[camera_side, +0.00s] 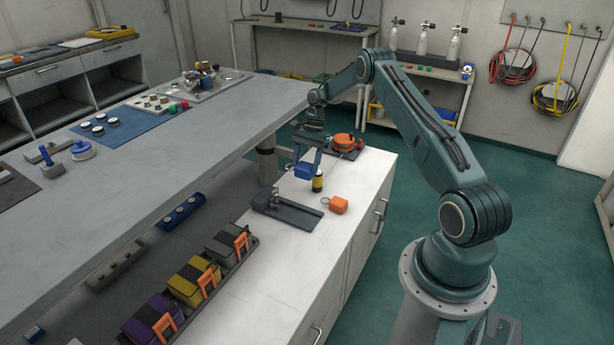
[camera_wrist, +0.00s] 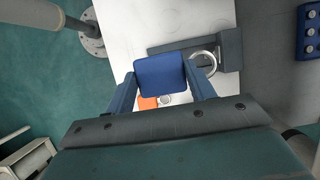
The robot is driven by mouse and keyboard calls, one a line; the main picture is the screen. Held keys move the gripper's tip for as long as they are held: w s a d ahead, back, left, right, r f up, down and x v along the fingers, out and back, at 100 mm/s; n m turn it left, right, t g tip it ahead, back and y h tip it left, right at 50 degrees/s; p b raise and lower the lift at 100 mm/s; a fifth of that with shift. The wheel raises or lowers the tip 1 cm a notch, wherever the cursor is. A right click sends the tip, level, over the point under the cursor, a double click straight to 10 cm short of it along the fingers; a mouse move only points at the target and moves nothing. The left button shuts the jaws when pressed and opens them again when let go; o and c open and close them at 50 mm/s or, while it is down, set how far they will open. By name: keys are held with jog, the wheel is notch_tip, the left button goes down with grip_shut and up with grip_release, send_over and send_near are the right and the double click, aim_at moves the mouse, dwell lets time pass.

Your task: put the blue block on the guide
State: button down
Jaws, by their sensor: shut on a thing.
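My gripper (camera_side: 307,163) is shut on the blue block (camera_side: 302,171) and holds it above the white counter. In the wrist view the blue block (camera_wrist: 160,74) sits between the two fingers of my gripper (camera_wrist: 161,78). The guide (camera_side: 288,210), a dark grey rail with a raised end block at its left, lies on the counter below and nearer the camera than the block. The block's underside is hidden.
An orange piece (camera_side: 338,205) lies right of the guide. The long grey bench (camera_side: 200,140) runs along the left. The counter's front is clear.

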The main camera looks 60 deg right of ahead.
notch_tip(320, 180, down, 15)
jog(key=shift+w+f, duration=0.1)
dwell(0.6)
jog(key=shift+f, duration=0.1)
jog(key=shift+f, duration=1.8)
jog(key=shift+f, duration=0.15)
jog(key=c, duration=0.5)
grip_release()
jog(key=shift+f, duration=0.15)
jog(key=v, duration=1.2)
jog(key=shift+r, duration=0.25)
